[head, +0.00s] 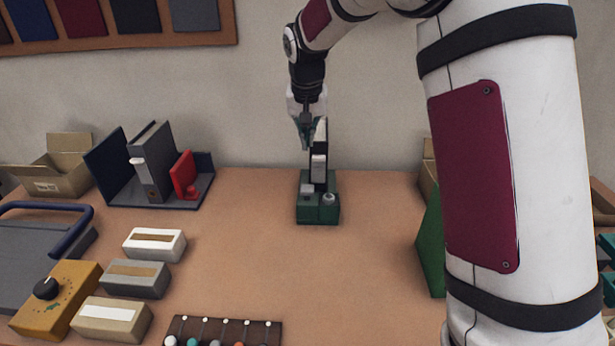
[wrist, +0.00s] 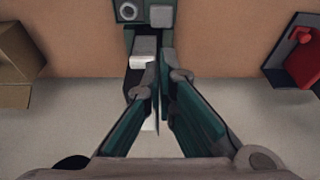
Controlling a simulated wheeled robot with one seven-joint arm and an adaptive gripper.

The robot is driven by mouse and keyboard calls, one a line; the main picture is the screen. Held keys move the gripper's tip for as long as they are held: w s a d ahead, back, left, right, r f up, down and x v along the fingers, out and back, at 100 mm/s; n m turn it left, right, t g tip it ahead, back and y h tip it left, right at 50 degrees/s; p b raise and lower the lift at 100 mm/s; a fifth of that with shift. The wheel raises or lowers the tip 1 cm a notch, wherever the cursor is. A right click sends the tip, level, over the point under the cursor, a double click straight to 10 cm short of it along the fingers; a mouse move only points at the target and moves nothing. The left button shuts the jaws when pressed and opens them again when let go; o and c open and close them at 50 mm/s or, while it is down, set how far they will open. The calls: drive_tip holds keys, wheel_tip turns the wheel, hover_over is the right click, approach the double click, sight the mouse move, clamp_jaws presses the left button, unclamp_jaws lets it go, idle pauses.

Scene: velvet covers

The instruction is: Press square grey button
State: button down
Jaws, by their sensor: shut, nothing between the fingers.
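A green device (head: 318,214) stands on the table with a dark upright post carrying pale blocks. On its base are a square grey button (head: 308,189) at left and a round grey button (head: 328,198) at right. In the wrist view the square grey button (wrist: 161,15) is at the top edge, right of the round button (wrist: 128,10). My gripper (head: 304,146) is shut and empty, beside the upper post and above the base. Its teal fingers (wrist: 158,72) point toward the device in the wrist view. Its tips are apart from the square button; exact contact with the post cannot be told.
At left are binders with a red stamp-like object (head: 184,176), an open cardboard box (head: 60,170), several small boxes (head: 135,278) and a yellow box with a black knob (head: 58,298). A pegged strip (head: 225,330) lies in front. The table centre is clear.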

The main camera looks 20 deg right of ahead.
sight(308, 186)
drive_tip(key=shift+f, duration=0.15)
drive_tip(key=x, duration=0.8)
drive_tip(key=p+x, duration=0.1)
drive_tip(key=x, duration=0.3)
drive_tip(key=shift+s+f, duration=0.25)
drive_tip(key=shift+f, duration=0.65)
